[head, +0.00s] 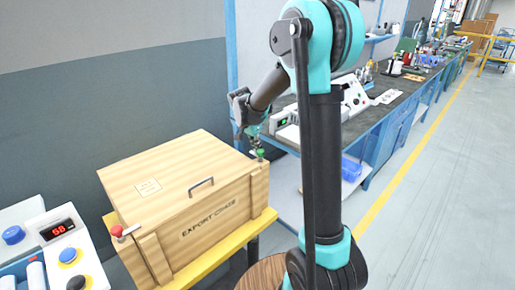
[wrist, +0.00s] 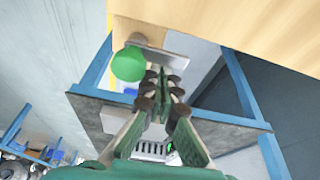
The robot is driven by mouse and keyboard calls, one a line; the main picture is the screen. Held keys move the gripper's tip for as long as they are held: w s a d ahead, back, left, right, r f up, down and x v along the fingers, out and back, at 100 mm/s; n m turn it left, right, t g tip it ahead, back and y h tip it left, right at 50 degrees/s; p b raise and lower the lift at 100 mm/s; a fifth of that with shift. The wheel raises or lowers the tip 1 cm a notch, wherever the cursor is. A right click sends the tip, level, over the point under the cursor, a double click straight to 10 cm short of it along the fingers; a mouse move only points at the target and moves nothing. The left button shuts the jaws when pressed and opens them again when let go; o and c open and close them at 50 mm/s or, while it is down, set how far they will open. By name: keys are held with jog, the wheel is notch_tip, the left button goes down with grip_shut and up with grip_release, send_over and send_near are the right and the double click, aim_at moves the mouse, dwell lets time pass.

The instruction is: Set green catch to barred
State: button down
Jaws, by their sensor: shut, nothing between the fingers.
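The wooden export crate (head: 190,185) stands on a yellow-edged stand, its lid down. The green catch (head: 261,154) is at the crate's right corner, and its round green knob shows large in the wrist view (wrist: 128,64). A grey metal plate (wrist: 172,62) lies beside the knob, against the pale wood. My gripper (head: 256,144) is just above and beside the green catch. In the wrist view my gripper (wrist: 162,75) is shut and empty, its fingertips to the right of the knob. I cannot tell whether they touch the catch, or which way its lever is set.
A control box with a red display (head: 58,230) stands at lower left. A long workbench (head: 385,95) runs behind my arm. Open floor lies right.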

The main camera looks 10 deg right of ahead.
aim_at(252, 152)
jog(key=shift+a+n, duration=0.15)
jog(key=shift+n, duration=0.45)
jog(key=shift+s+a+n+t+y, duration=0.15)
jog(key=shift+a+n+t+y, duration=0.1)
jog(key=shift+n, duration=0.35)
jog(key=shift+s+a+n+t+y, duration=0.15)
jog(key=shift+n+y, duration=0.1)
jog(key=shift+n, duration=0.35)
jog(key=n, duration=0.2)
jog(key=n+y, duration=0.1)
jog(key=shift+s+a+n, duration=0.35)
jog(key=shift+a+n, duration=0.05)
jog(key=n+y, duration=0.1)
jog(key=n, duration=0.1)
jog(key=s+n, duration=0.1)
jog(key=n, duration=0.2)
jog(key=s+a+n+y, duration=0.1)
jog(key=n, duration=0.1)
jog(key=shift+s+n+y, duration=0.15)
jog(key=shift+n+y, duration=0.15)
jog(key=shift+d, duration=0.2)
